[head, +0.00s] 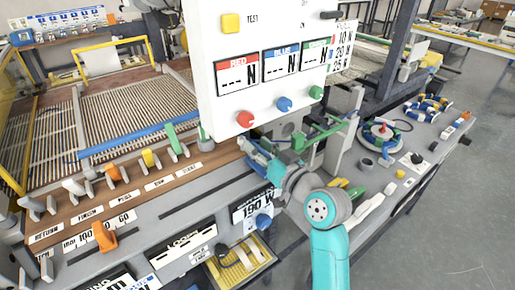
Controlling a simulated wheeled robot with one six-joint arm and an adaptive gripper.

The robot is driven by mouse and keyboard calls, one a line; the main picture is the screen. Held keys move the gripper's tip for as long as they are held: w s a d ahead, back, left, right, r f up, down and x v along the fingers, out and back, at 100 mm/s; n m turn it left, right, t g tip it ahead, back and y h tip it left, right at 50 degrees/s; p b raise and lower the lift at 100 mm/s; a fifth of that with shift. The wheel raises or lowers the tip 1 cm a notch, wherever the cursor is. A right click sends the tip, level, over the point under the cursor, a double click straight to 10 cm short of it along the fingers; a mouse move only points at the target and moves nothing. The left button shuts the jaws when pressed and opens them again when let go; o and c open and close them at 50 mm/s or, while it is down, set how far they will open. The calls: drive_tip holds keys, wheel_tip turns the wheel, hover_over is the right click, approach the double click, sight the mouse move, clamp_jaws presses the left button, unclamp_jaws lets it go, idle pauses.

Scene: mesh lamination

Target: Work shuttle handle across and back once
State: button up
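No label that I can read names a shuttle handle. An orange handle (105,237) stands at the front left of the grey bench, by a scale strip. Behind it, several levers stand in a row on a brown board, including a yellow lever (150,158), a green lever (176,140) and an orange lever (116,173). My gripper (258,160) is below the white panel, right of the lever row, at the end of my teal arm. Its fingers are small and partly lost among blue and green parts. I see nothing clearly held.
A blue-edged slatted frame (115,105) lies at left. A yellow tray (240,262) is under the bench front. Grey floor is clear at right.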

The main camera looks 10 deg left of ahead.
drive_tip(key=shift+s, duration=0.1)
drive_tip(key=v, duration=1.1)
drive_tip(key=shift+s+d, duration=0.25)
drive_tip(key=shift+d, duration=0.1)
drive_tip(key=shift+f, duration=0.1)
drive_tip(key=s+d+f+m+t+h, duration=0.2)
drive_tip(key=s+d+f+m+h, duration=0.4)
drive_tip(key=f, duration=0.5)
drive_tip(key=s+d+f+m+t+h, duration=0.1)
drive_tip(key=s+d+f+m+h, duration=0.15)
drive_tip(key=s+d+f, duration=0.65)
drive_tip(key=s+d+h, duration=0.2)
drive_tip(key=s+d, duration=0.1)
drive_tip(key=s, duration=1)
drive_tip(key=s+d+h, duration=0.3)
drive_tip(key=s, duration=1)
drive_tip(key=shift+d+f+n, duration=0.25)
drive_tip(key=shift+f+n, duration=0.2)
drive_tip(key=shift+f, duration=0.05)
